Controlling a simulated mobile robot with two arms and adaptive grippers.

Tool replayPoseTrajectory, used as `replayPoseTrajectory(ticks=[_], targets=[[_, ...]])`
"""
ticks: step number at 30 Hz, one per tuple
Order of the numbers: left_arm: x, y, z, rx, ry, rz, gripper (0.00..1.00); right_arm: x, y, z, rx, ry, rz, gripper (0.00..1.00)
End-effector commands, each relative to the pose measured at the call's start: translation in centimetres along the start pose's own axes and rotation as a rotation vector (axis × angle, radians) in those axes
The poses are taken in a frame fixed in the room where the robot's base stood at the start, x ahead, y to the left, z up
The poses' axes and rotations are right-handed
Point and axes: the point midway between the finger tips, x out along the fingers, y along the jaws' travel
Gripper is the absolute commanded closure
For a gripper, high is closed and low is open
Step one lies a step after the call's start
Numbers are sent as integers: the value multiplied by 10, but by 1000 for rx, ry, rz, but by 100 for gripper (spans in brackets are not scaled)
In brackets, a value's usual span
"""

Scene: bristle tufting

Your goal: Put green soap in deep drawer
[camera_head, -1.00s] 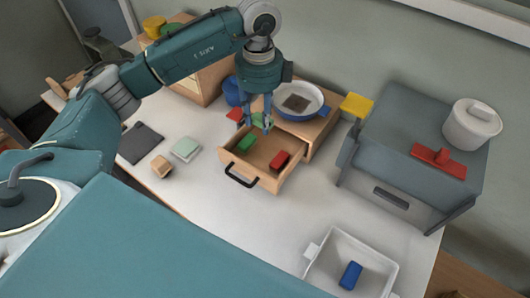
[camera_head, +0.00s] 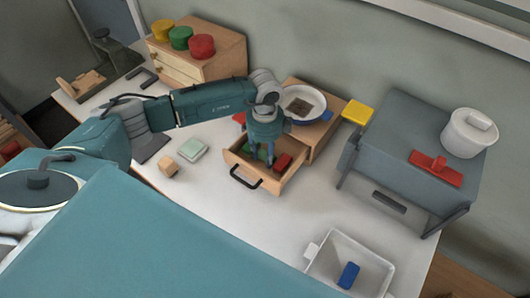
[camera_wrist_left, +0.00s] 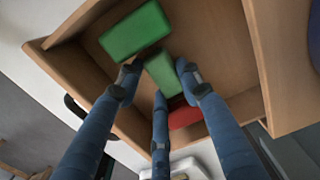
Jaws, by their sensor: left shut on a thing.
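The deep drawer (camera_head: 241,167) is a wooden drawer with a black handle, pulled open at the middle of the table. My left gripper (camera_head: 268,160) reaches down into it from above. In the left wrist view its fingers (camera_wrist_left: 160,80) are shut on a green soap block (camera_wrist_left: 160,72), low inside the drawer. Whether this block touches the drawer floor I cannot tell. A second green block (camera_wrist_left: 135,31) lies beside it in the drawer. A red block (camera_head: 284,161) also lies there, partly behind the fingers in the left wrist view (camera_wrist_left: 184,114). My right gripper is not in view.
A pan (camera_head: 303,103) stands on the drawer's cabinet. A grey box (camera_head: 415,130) with a white pot (camera_head: 469,132) and a red piece stands at right. A white bin (camera_head: 365,254) holds a blue block. The table in front of the drawer is clear.

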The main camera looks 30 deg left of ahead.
Motion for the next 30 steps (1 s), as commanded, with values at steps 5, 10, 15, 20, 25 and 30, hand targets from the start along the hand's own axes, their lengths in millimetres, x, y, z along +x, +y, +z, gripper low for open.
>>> replayPoseTrajectory(ticks=[5, 10, 15, 20, 25, 30], targets=[[1, 0, 0, 0, 0, 0, 90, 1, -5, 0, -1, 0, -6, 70], [2, 0, 0, 0, 0, 0, 56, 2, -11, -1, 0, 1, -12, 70], [2, 0, 0, 0, 0, 0, 56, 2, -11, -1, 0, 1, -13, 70], [-3, 0, 0, -1, 0, -1, 56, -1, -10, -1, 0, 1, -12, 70], [-25, -2, 0, 0, 0, -6, 56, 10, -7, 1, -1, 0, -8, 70], [-62, -2, 0, 0, 0, -6, 56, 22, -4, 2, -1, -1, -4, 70]])
